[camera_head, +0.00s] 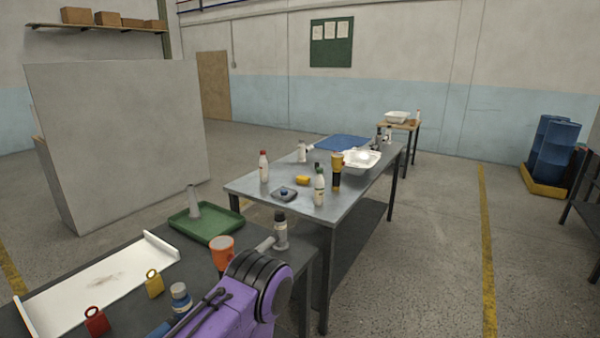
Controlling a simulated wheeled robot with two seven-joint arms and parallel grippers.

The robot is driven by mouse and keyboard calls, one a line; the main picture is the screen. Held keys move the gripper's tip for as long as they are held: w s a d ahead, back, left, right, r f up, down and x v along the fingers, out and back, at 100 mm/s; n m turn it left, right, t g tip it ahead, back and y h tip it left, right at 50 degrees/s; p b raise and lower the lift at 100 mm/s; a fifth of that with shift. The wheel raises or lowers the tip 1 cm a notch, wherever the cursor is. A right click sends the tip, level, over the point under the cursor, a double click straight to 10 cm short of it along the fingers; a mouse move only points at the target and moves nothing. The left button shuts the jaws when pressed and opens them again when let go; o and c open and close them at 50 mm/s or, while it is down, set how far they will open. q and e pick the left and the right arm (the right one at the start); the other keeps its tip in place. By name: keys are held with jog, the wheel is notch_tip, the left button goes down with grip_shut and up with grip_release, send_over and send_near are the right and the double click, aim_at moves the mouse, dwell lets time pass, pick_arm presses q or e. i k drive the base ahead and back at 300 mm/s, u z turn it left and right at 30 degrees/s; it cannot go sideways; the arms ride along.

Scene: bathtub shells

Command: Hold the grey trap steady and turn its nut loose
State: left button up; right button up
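A grey upright fitting with a dark collar on top and a pale side pipe, which looks like the grey trap (281,238), stands at the right end of the near dark table. The dark collar (280,217) may be its nut; it is too small to be sure. A purple and black part, apparently of my arm, rises from the bottom edge just in front of the trap and overlaps the table. I cannot make out fingertips of either gripper, and nothing is seen touching the trap.
On the near table (60,255) are a white panel (100,282), a green tray (205,224) with a grey cone (193,200), an orange cup (222,250), a blue-capped jar (180,298), and red and yellow tags. A metal table (245,184) with bottles stands behind.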

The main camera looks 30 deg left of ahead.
aim_at(279, 214)
jog(key=i, duration=2.55)
jog(key=u, duration=2.9)
